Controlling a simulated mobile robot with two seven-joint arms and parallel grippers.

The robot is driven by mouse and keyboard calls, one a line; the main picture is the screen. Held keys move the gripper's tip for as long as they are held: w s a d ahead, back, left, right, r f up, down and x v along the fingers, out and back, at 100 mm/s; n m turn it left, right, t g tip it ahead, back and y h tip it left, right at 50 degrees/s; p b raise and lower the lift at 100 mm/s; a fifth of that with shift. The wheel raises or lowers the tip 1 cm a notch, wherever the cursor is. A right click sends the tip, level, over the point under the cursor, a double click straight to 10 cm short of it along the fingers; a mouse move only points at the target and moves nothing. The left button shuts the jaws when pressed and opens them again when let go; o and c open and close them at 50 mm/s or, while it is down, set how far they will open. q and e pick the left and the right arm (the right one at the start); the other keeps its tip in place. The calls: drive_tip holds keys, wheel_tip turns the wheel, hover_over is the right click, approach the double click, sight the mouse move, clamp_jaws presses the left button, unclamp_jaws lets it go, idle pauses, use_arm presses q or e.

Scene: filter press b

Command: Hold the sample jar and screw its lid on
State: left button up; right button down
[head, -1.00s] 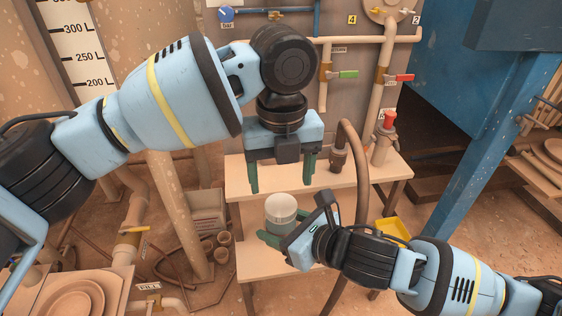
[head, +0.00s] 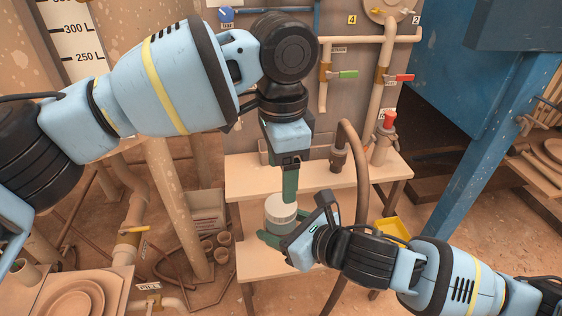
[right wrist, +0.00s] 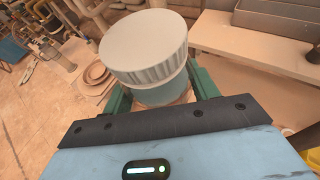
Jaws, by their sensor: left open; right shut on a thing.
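The sample jar (head: 279,224) is held upright in my right gripper (head: 277,240), which is shut on its body from the side. A pale ribbed lid (head: 281,208) sits on top of the jar; in the right wrist view the lid (right wrist: 143,42) covers the mouth and looks slightly tilted in the picture. How far it is threaded cannot be told. My left gripper (head: 290,196) points down just above the lid, seen edge-on, with its fingers overlapping in the head view. It is open. Whether its fingertips touch the lid is unclear.
A bench (head: 325,182) with a lower shelf (head: 258,262) stands behind and below the jar. A curved brown hose (head: 360,160) runs close on the right. A yellow container (head: 391,229) lies beyond my right arm. Valves and pipes line the back panel.

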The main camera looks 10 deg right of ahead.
sight(281, 205)
use_arm(q)
drive_tip(key=n, duration=0.6)
drive_tip(key=shift+r, duration=0.25)
drive_tip(key=n, duration=0.6)
drive_tip(key=shift+r, duration=0.2)
drive_tip(key=shift+f, duration=4)
drive_tip(key=shift+c, duration=0.3)
